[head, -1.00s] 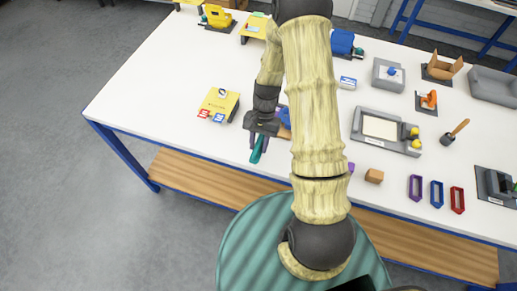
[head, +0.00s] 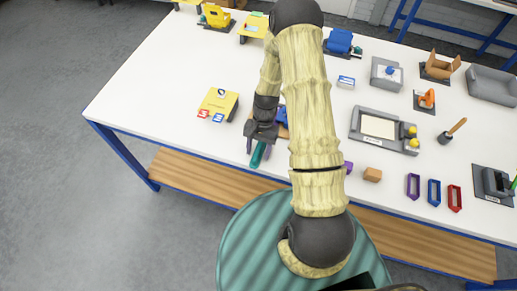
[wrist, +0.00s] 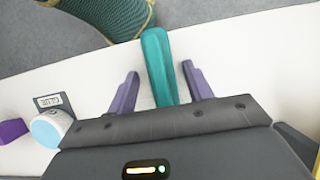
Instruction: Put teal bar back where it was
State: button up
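The teal bar (head: 257,157) is at the front edge of the white table, below my gripper in the head view. My gripper (head: 259,150) points down there, with its purple fingers on either side of the bar. In the wrist view the teal bar (wrist: 158,65) runs between the two fingers of my gripper (wrist: 160,85). A gap shows between the bar and each finger, so the gripper is open around it. The bar's far end reaches the table edge. Its near end is hidden by the gripper body.
A yellow box (head: 219,103) stands left of my gripper. A glue bottle (wrist: 50,130) and a purple block (wrist: 12,131) are beside it in the wrist view. A wooden block (head: 372,175) and a purple frame (head: 413,186) lie further right.

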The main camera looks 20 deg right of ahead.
dwell(0.3)
jog(key=shift+w+d+r, duration=0.1)
jog(key=shift+w+r, duration=0.2)
jog(key=shift+r, duration=0.25)
jog(key=b+v, duration=0.3)
jog(key=v, duration=0.8)
jog(key=shift+s, duration=0.1)
jog(key=s+a+r+n+t+h, duration=0.2)
jog(key=s+r+n+t, duration=0.4)
jog(key=s+r, duration=0.5)
jog(key=shift+s+a+r+n+h, duration=0.25)
jog(key=shift+a+n+h, duration=0.1)
jog(key=shift+n, duration=0.25)
